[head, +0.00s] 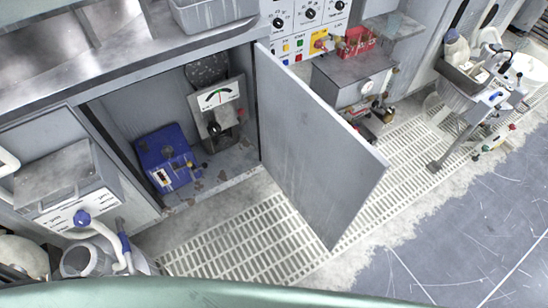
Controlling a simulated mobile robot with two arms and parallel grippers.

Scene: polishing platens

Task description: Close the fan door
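The fan door (310,150) is a plain grey panel, hinged at the right side of a low cabinet opening under the counter. It stands wide open, swung out toward me over the floor grating. Inside the open cabinet (120,108) are a blue box (168,160) and a grey unit with a dial gauge (217,100). They sit back inside, and the doorway looks clear of them. I cannot make out either of my grippers in the head view, and nothing is seen touching the door.
Slatted grating (235,245) covers the floor before the cabinet. A grey machine (352,78) stands right behind the door. A grey box (65,180) and white piping with blue fittings (125,250) are at left. Open dark floor (470,240) lies at right.

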